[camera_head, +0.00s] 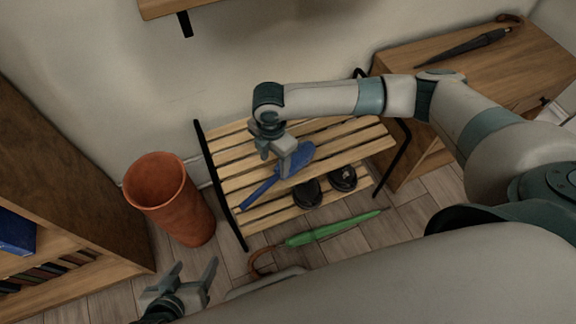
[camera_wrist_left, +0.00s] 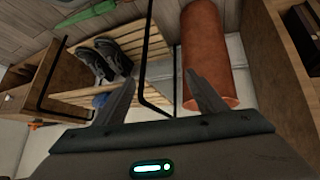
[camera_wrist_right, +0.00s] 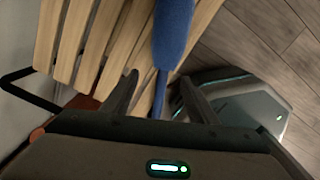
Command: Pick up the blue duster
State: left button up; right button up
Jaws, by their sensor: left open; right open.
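The blue duster (camera_head: 299,158) lies on the slatted wooden bench (camera_head: 345,144), its handle pointing to the lower left. My right gripper (camera_head: 286,165) is over the duster and hides part of it. In the right wrist view, the duster (camera_wrist_right: 173,38) runs down between the open fingers (camera_wrist_right: 155,95); I cannot tell whether they touch it. My left gripper (camera_head: 190,278) is open and empty, in front of the terracotta pot. In the left wrist view, its fingers (camera_wrist_left: 163,100) are apart with nothing between them, and a small bit of the duster (camera_wrist_left: 100,101) shows on the bench.
A tall terracotta pot (camera_head: 172,198) stands left of the bench. A green umbrella (camera_head: 332,229) lies at the bench's front. A wooden cabinet (camera_head: 425,62) with a black umbrella (camera_head: 468,50) stands at right, a bookshelf (camera_head: 75,180) at left.

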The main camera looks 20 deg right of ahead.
aim_at(277, 174)
jog(key=shift+s+f, duration=0.1)
jog(key=shift+f, duration=0.2)
jog(key=f, duration=0.2)
jog(key=f+b, duration=0.1)
jog(key=f, duration=0.1)
jog(key=shift+s+d, duration=0.15)
jog(key=shift+s, duration=0.15)
jog(key=shift+f, duration=0.25)
pick_arm(q)
jog(key=shift+w+d+r+t+h, duration=0.3)
jog(key=shift+w+d+r+t, duration=0.3)
jog(key=shift+w+d+t, duration=0.2)
pick_arm(e)
jog(key=c, duration=1.3)
jog(key=shift+o, duration=0.2)
jog(key=shift+r, duration=0.15)
